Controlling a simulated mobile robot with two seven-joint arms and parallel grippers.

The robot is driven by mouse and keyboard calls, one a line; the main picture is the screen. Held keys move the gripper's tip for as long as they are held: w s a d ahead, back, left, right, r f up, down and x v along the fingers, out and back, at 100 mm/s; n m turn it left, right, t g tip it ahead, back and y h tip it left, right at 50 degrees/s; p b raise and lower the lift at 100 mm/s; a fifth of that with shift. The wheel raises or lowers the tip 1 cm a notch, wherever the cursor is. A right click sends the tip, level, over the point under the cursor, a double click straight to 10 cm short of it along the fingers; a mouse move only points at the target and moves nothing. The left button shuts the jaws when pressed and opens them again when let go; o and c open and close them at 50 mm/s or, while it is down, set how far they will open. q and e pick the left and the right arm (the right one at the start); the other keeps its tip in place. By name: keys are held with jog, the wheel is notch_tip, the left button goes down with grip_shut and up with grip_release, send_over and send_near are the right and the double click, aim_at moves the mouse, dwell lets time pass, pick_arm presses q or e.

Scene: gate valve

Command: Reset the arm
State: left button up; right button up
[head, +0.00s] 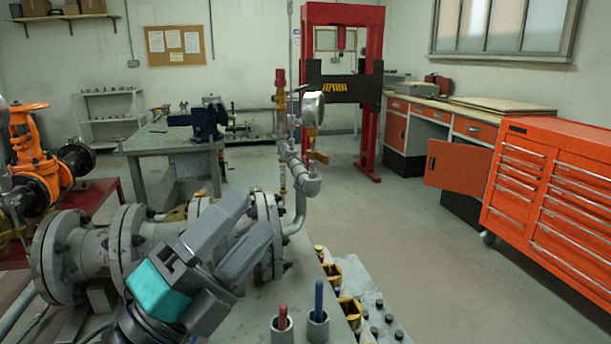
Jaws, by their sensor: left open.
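My left gripper (250,216) is in the lower left middle of the head view, with its arm rising from the bottom edge. Its two grey fingers are apart, and I see nothing held between them. It shows in front of a grey flanged pipe (90,249) and hides part of it; I cannot tell whether they touch. An orange gate valve (34,150) with a handwheel on top stands at the far left, apart from the gripper. My right gripper is not in view.
A pressure gauge (313,109) rises on thin piping just beyond the gripper. Small cups (318,328) with a red and a blue stick stand at the bottom. Farther off are a red press (370,130), an orange tool cabinet (545,190) and a workbench (170,141). The floor between is clear.

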pick_arm(q)
jog(key=w+a+f+n+g+y, duration=0.1)
jog(key=a+f+n+y, duration=0.5)
jog(key=f+n+y, duration=0.4)
jog(key=w+a+f+n+g+y, duration=0.1)
jog(key=a+f+n+y, duration=0.65)
jog(key=f+n, duration=0.35)
jog(key=s+f+n+g, duration=0.6)
jog(key=s+f+g, duration=0.65)
jog(key=s, duration=0.55)
jog(key=w+d+f+t+h+p, duration=0.1)
jog(key=w+d+f+t+p, duration=0.1)
jog(key=w+f+t, duration=0.5)
jog(key=shift+d+f+t, duration=0.3)
jog(key=shift+f+t, duration=0.35)
jog(key=shift+t, duration=0.1)
jog(key=shift+h, duration=0.25)
